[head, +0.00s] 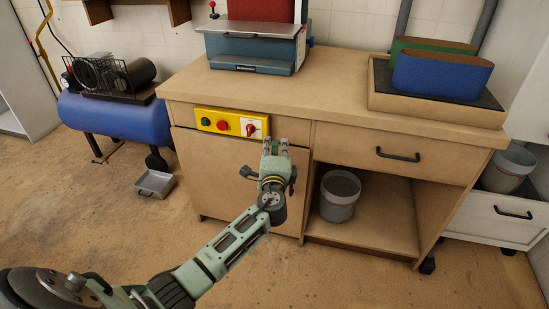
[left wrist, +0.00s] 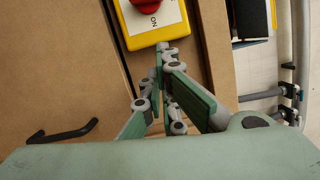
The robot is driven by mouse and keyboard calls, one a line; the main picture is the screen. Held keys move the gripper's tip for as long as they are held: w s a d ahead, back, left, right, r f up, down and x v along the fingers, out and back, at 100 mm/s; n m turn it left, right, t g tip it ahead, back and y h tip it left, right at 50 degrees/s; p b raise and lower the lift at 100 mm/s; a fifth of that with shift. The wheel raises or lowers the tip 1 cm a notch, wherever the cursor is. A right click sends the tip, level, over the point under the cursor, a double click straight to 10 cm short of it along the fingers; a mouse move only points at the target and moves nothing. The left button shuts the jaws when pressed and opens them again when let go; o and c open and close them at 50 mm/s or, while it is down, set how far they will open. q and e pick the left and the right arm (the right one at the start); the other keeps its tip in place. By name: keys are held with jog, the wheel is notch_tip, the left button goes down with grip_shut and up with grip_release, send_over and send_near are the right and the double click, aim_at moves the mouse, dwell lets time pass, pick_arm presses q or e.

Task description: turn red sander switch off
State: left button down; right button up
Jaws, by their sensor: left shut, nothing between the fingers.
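The red rotary switch (head: 251,129) sits on a white plate at the right end of a yellow control panel (head: 232,135) on the workbench front. A green button (head: 205,121) and a red button (head: 222,125) are to its left. In the left wrist view the red switch (left wrist: 148,4) is cut off by the top edge, with the word ON on the plate below it. My left gripper (head: 275,146) is shut and empty, just right of and below the switch in the head view. Its fingertips (left wrist: 166,52) appear near the panel's lower edge; contact is unclear. My right gripper is out of view.
A sander with a red belt (head: 262,10) stands on the workbench (head: 330,85). Blue and green belts (head: 440,76) lie at its right. A grey bucket (head: 339,195) is on the lower shelf. A blue compressor tank (head: 115,118) stands left. Floor in front is open.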

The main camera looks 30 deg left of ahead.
aim_at(261, 128)
pick_arm(q)
jog(key=a, duration=0.4)
jog(key=shift+w+r, duration=0.3)
jog(key=shift+w, duration=0.05)
jog(key=shift+a, duration=0.3)
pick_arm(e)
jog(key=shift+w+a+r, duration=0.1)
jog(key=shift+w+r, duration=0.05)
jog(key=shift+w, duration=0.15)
pick_arm(q)
jog(key=shift+s+a+r+n+g+p, duration=0.15)
jog(key=shift+a+r+n+g+p, duration=0.25)
jog(key=shift+n, duration=0.6)
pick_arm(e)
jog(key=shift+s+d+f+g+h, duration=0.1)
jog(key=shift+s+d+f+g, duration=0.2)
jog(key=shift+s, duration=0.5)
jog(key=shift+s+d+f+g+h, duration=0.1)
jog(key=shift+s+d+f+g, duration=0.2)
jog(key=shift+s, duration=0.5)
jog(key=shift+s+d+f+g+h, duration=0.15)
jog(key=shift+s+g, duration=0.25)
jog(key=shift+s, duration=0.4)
pick_arm(q)
jog(key=shift+a+r, duration=0.1)
